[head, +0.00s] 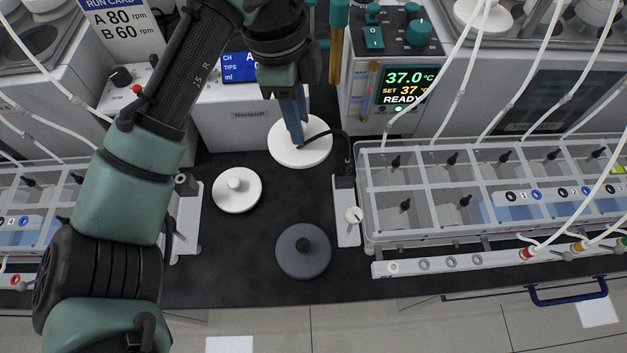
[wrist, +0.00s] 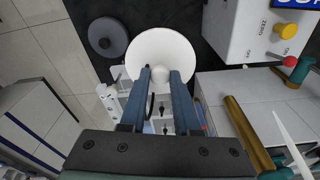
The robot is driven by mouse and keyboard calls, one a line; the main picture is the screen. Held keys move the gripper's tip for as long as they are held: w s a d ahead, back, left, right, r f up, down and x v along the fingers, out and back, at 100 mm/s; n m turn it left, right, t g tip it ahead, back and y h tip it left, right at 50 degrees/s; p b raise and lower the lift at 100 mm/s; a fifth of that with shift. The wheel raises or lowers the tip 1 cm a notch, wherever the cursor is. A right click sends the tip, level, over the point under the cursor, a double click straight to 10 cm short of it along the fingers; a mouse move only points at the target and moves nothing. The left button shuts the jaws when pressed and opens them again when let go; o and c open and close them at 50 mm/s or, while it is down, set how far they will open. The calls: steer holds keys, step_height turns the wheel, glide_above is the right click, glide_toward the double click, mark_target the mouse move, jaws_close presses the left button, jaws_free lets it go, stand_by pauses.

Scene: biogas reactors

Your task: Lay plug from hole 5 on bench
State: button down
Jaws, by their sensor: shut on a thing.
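A white round plug (head: 312,152) with a knob hangs under my gripper (head: 298,143) at the back middle of the dark bench (head: 262,232). In the wrist view both blue fingers (wrist: 161,78) close on the knob of the white plug (wrist: 160,42). It looks larger than the other white disc, so it seems to be above the bench; the gap beneath is hidden. A second white knobbed disc (head: 228,199) lies on the bench to the left. A dark grey knobbed disc (head: 290,264) lies nearer the front. Hole 5 cannot be made out.
A black cable (head: 347,145) runs beside the plug. The Norquell box (head: 245,128) and a 37.0 °C controller (head: 405,85) stand behind. Bare bench lies between the discs.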

mark_target(289, 136)
step_height(289, 136, down, 16)
steer(key=shift+r+b, duration=0.2)
steer(key=shift+b, duration=0.5)
steer(key=shift+f, duration=0.15)
steer(key=c, duration=0.6)
jaws_free()
steer(key=shift+c, duration=0.2)
steer(key=r, duration=0.4)
steer(key=a+r, duration=0.1)
steer(key=r, duration=0.7)
steer(key=shift+w+a+r+p, duration=0.2)
steer(key=shift+a+p, duration=0.1)
steer(key=shift+p, duration=0.1)
steer(key=shift+f, duration=0.1)
